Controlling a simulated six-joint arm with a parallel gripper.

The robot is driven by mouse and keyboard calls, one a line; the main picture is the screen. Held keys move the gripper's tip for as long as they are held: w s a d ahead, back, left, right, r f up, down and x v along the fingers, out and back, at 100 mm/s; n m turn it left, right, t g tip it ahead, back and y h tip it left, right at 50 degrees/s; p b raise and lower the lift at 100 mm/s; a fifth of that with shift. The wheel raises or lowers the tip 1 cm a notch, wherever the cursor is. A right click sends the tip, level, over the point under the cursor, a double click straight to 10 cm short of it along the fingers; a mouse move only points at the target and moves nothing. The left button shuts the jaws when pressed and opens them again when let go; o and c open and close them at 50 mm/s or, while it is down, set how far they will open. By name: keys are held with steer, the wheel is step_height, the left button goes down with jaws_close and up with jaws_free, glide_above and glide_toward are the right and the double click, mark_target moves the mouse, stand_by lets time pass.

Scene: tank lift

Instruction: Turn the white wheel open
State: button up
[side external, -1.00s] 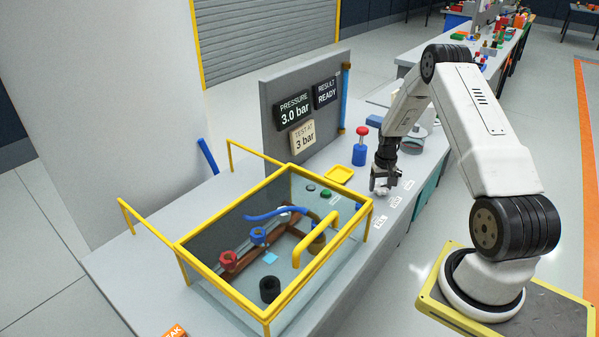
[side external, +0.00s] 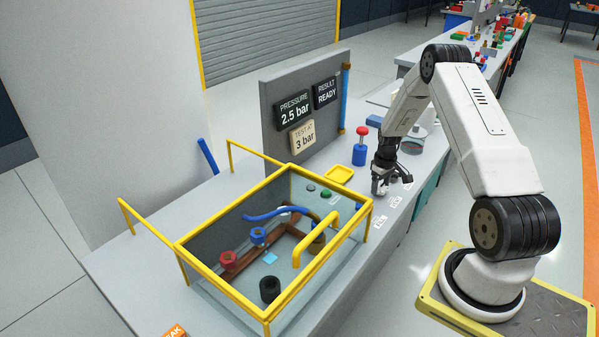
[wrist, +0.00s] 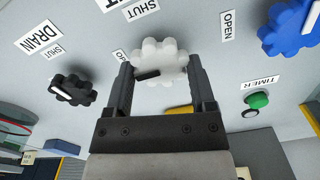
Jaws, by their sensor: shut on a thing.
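The white wheel (wrist: 160,55) is a lobed knob on the grey panel in the wrist view, with a dark bar mark on its lower left. My gripper (wrist: 160,72) has one finger on each side of it and is shut on it. An OPEN label (wrist: 228,25) stands to its right and a SHUT label (wrist: 117,3) is at the top edge. Another label at its left is partly hidden by a finger. In the side view my gripper (side external: 380,186) is low at the bench edge and mostly hides the wheel.
A black wheel (wrist: 72,90) by a DRAIN label and a blue wheel (wrist: 290,27) flank the white one. A green TIMER button (wrist: 257,100) is nearby. A yellow-framed tank (side external: 185,245) stands left of my gripper. The pressure display (side external: 294,107) reads 2.5 bar.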

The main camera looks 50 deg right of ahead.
mark_target(380, 186)
steer(key=o, duration=1.2)
steer(key=shift+r, duration=0.1)
steer(key=shift+r, duration=3.85)
